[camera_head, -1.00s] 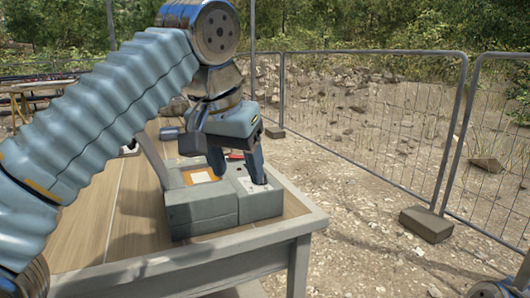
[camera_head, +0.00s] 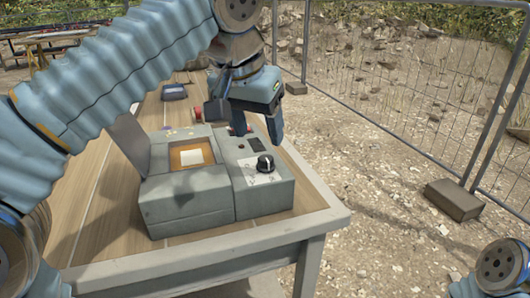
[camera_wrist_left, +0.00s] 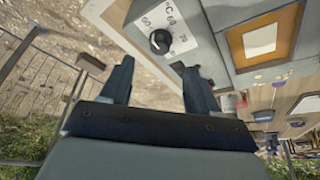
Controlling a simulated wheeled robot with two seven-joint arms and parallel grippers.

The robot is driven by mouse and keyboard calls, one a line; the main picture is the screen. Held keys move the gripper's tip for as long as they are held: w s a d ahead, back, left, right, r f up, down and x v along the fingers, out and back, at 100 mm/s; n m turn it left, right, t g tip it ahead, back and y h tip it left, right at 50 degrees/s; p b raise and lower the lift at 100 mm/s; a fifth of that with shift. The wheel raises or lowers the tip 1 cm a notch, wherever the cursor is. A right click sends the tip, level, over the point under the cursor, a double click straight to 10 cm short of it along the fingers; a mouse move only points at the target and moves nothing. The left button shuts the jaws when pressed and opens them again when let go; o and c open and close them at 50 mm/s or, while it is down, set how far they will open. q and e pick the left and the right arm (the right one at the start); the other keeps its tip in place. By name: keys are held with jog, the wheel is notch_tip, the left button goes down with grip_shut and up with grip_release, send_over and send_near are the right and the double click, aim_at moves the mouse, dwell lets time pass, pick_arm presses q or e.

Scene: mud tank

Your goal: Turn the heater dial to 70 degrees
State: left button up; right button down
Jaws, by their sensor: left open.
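The heater is a grey box (camera_head: 185,210) on the table, with its lid raised at the left and an orange-framed recess holding a pale square. Its black dial (camera_head: 265,163) sits on a white scale plate on the right part of the box. In the left wrist view the dial (camera_wrist_left: 160,41) shows with printed numbers around it; its exact setting is too small to tell. My left gripper (camera_head: 240,140) is open and empty, behind and above the dial, apart from it. In the left wrist view its two fingers (camera_wrist_left: 157,85) point toward the panel.
The wooden table (camera_head: 105,215) has a pale rim close around the box. A blue object (camera_head: 174,92) and a red item (camera_head: 198,113) lie behind the box. A wire fence (camera_head: 400,90) with a block foot (camera_head: 453,199) stands at the right. Part of my right arm shows bottom right.

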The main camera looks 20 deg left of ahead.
aim_at(266, 158)
pick_arm(q)
jog(key=b+x, duration=0.1)
jog(key=x, duration=0.6)
jog(key=shift+s, duration=0.1)
jog(key=shift+c, duration=0.4)
jog(key=c, duration=0.9)
